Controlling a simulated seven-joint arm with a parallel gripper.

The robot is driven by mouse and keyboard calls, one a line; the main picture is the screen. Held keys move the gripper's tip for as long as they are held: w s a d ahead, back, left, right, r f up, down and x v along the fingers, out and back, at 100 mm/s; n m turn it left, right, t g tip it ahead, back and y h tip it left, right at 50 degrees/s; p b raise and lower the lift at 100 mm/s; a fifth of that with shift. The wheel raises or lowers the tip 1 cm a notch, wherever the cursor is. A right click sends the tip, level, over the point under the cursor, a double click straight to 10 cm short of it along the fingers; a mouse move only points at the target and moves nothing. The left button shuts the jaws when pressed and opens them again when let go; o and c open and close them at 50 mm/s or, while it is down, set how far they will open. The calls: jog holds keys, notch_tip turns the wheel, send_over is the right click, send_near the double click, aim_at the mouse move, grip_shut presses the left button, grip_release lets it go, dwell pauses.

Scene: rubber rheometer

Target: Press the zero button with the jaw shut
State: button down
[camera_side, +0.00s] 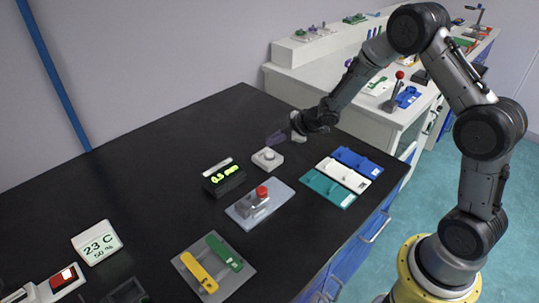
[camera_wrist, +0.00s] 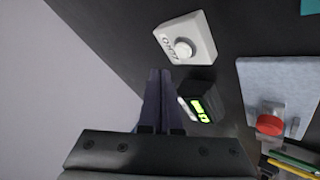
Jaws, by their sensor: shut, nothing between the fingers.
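The zero button is a round pale knob on a small light grey box (camera_side: 267,160), standing on the black bench top in the side view. In the wrist view the box (camera_wrist: 201,32) is at the top centre, with lettering beside its round button (camera_wrist: 184,47). My gripper (camera_side: 272,140) is above and behind the box in the side view, apart from it. In the wrist view my gripper (camera_wrist: 160,73) is shut and empty, its two dark fingers together. Their tips point just left of and below the box. The button's face is unobstructed.
A black display (camera_side: 224,180) with green digits stands near the box. A grey plate (camera_side: 236,213) carries a device with a red knob (camera_side: 262,191). Teal, white and blue trays (camera_side: 343,175) lie to the right. The bench behind and left of the box is clear.

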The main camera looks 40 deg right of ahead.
aim_at(273, 158)
jog(key=shift+f, duration=1)
jog(key=shift+f, duration=0.15)
dwell(1.3)
jog(key=shift+f, duration=0.25)
jog(key=shift+f, duration=0.45)
dwell(0.8)
jog(key=shift+r, duration=0.85)
notch_tip(273, 158, up, 5)
dwell(0.6)
